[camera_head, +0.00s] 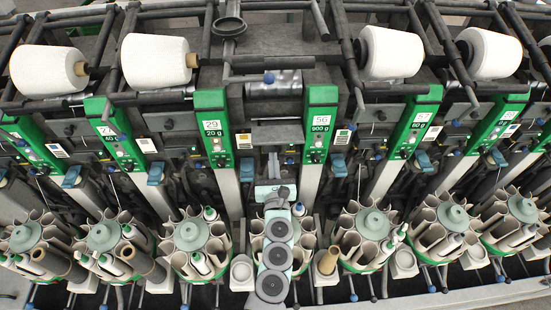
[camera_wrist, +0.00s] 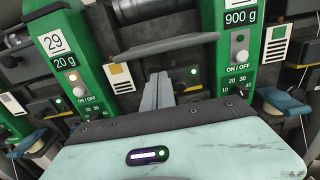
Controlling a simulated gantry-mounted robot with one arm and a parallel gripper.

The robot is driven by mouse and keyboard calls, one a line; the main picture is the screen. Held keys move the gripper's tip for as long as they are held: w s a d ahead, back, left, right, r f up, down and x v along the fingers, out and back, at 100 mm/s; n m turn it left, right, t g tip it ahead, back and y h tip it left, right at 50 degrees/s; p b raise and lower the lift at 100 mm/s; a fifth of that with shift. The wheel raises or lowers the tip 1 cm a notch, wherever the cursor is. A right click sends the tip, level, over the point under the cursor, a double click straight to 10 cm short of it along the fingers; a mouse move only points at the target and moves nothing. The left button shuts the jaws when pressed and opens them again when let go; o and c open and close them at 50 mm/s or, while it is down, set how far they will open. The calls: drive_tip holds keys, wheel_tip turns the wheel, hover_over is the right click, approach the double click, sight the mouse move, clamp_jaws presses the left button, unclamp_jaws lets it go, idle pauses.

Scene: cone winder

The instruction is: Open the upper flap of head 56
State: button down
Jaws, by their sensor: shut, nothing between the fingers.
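The green panel of head 56 (camera_head: 321,122), marked 900 g, stands just right of the middle in the head view. In the wrist view its lower part (camera_wrist: 241,52) shows at upper right, with the number cut off. My gripper (camera_head: 273,157) is shut and empty, pointing in between this panel and the panel of head 29. In the wrist view the closed grey fingers (camera_wrist: 160,77) stand just below a dark curved bar (camera_wrist: 168,47); I cannot tell whether they touch it. I cannot tell for certain which part is the upper flap.
The panel of head 29 (camera_head: 211,128), marked 20 g, stands close on the left. White yarn cones (camera_head: 155,62) sit above, with an empty stretch over the middle. Round bobbin magazines (camera_head: 365,234) line the front on both sides of my arm.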

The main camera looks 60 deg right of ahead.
drive_tip(key=v, duration=1)
drive_tip(key=shift+f, duration=0.15)
